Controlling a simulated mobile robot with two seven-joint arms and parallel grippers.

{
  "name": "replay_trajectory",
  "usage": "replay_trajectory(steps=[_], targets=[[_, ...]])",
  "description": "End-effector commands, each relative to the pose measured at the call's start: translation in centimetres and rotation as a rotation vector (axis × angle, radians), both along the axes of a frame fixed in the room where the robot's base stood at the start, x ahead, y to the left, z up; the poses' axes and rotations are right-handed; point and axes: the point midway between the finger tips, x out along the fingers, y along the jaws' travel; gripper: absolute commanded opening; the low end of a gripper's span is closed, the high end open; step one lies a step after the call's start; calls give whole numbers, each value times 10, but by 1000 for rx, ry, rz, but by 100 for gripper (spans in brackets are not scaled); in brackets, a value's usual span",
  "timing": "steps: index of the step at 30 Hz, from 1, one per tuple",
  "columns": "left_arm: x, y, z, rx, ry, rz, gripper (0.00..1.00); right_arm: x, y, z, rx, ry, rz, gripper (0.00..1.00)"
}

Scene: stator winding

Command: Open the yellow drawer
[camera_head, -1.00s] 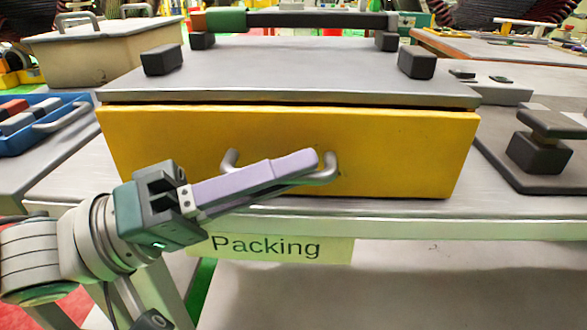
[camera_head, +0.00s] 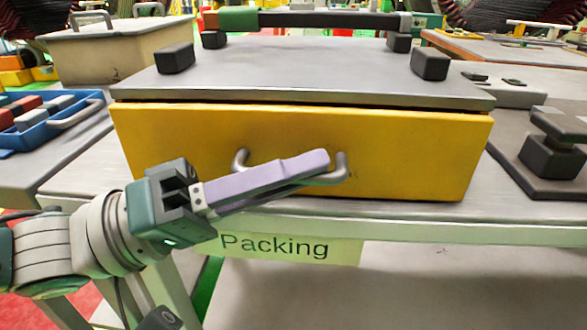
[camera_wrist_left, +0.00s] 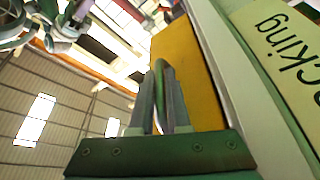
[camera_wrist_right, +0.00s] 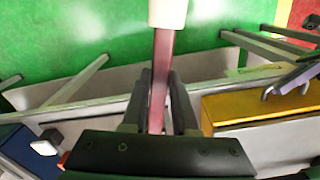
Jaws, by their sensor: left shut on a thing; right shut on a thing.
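The yellow drawer (camera_head: 400,150) sits under a grey top plate, its front about level with the plate's edge and a thin dark gap above it. Its grey handle (camera_head: 343,172) is a bar on the front. My left gripper (camera_head: 308,167), with long purple-grey fingers, lies across the front and is shut on the handle. The left wrist view shows the handle (camera_wrist_left: 162,75) between the fingers. My right gripper (camera_wrist_right: 160,95) shows only in the right wrist view, shut on a reddish-brown bar (camera_wrist_right: 161,70) with a white end. The drawer's inside is hidden.
A "Packing" label (camera_head: 290,247) hangs on the table's front edge. A blue tray (camera_head: 50,122) with several blocks stands left, a beige box (camera_head: 115,50) behind it. A dark fixture (camera_head: 550,155) stands at the right. The space before the table looks clear.

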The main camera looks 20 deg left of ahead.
Motion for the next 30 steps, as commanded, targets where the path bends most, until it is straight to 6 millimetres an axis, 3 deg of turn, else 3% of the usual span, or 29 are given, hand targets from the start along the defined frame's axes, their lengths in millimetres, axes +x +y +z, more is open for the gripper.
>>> replay_trajectory(steps=[11,17,23,30], targets=[[0,0,0,0,0,0,0,0,0,1,1,-1,0,0],[-16,-5,4,-1,3,-1,0,0,0,13,1,-1,0,0],[-61,-17,7,-4,10,-1,0,0,0,39,1,-1,0,0],[-130,-37,5,-4,8,0,0,0,0,62,1,-1,0,0]])
